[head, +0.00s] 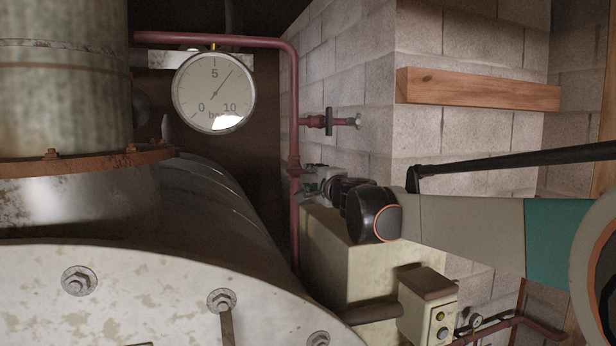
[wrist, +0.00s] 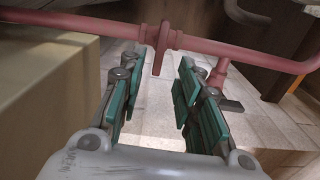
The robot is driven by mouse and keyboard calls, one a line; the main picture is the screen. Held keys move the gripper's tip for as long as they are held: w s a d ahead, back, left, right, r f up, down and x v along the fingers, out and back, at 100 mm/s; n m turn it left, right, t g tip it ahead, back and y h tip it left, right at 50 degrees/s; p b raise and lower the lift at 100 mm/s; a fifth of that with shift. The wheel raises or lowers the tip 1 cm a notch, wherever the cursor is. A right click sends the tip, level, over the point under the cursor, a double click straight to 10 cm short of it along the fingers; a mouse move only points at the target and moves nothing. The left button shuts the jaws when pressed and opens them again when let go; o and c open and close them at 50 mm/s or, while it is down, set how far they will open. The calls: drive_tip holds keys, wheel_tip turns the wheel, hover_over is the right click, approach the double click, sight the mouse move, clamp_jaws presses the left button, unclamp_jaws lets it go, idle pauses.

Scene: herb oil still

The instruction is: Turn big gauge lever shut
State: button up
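The big round gauge (head: 214,92) hangs at upper left in the head view, its needle pointing to the upper right. A red pipe (head: 293,110) runs past it and turns down. A short side branch carries a dark, upright lever (head: 328,121). My gripper (head: 316,182) is below that lever, beside the pipe. A grey bar (wrist: 230,104), seemingly the lever, shows behind the right finger, which partly hides the branch. I see no grip on anything.
A large metal boiler (head: 150,270) fills the left. A cream box (head: 345,260) stands just below my gripper. A wooden beam (head: 478,89) sticks out from the block wall (head: 460,40). A small control box (head: 428,310) is at lower right.

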drive_tip(key=v, duration=0.3)
drive_tip(key=shift+s+d, duration=0.1)
drive_tip(key=shift+s, duration=0.1)
